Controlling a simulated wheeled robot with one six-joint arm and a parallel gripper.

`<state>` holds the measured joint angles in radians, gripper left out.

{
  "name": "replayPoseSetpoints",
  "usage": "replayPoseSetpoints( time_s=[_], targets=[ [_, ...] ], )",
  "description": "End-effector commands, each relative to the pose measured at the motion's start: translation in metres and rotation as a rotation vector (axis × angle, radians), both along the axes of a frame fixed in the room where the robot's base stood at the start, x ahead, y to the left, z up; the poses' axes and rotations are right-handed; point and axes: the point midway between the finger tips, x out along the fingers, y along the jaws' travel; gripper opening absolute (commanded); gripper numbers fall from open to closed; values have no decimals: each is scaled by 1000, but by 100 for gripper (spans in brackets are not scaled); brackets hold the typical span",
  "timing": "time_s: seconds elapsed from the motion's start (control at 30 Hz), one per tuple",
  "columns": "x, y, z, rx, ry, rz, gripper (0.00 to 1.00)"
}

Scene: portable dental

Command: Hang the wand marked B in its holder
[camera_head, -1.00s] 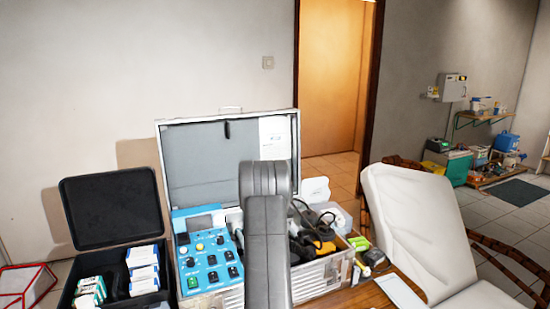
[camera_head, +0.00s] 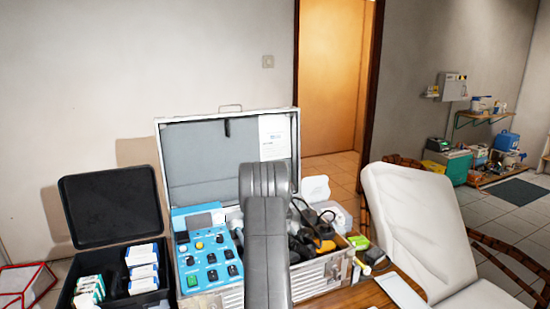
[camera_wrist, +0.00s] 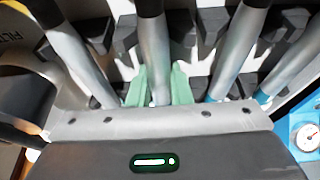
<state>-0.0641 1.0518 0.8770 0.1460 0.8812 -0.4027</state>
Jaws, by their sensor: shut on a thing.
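In the wrist view, my gripper (camera_wrist: 160,85) has pale green fingers shut on a silver wand (camera_wrist: 154,48) with a dark upper end. No letter shows on this wand, so I cannot tell its mark. It stands between dark grey holder blocks (camera_wrist: 124,32); whether it is seated in them or just between them I cannot tell. Other silver wands stand to its left (camera_wrist: 76,52) and right (camera_wrist: 238,50). In the head view, my own arm hides the gripper and the held wand.
An open metal case (camera_head: 322,280) holds a blue control panel (camera_head: 208,258) and dark gear. A black box (camera_head: 107,214) with small cartons stands left of it. A white reclining chair (camera_head: 412,225) is at right. A gauge (camera_wrist: 307,137) shows at right in the wrist view.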

Motion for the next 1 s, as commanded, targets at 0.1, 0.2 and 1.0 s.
replayPoseSetpoints(
  time_s=[0.1, 0.2, 1.0],
  targets=[
    [0, 0, 10, 0, -1, 0, 0],
    [0, 0, 17, 0, -1, 0, 0],
    [0, 0, 72, -1, -1, 1, 0]
  ],
)
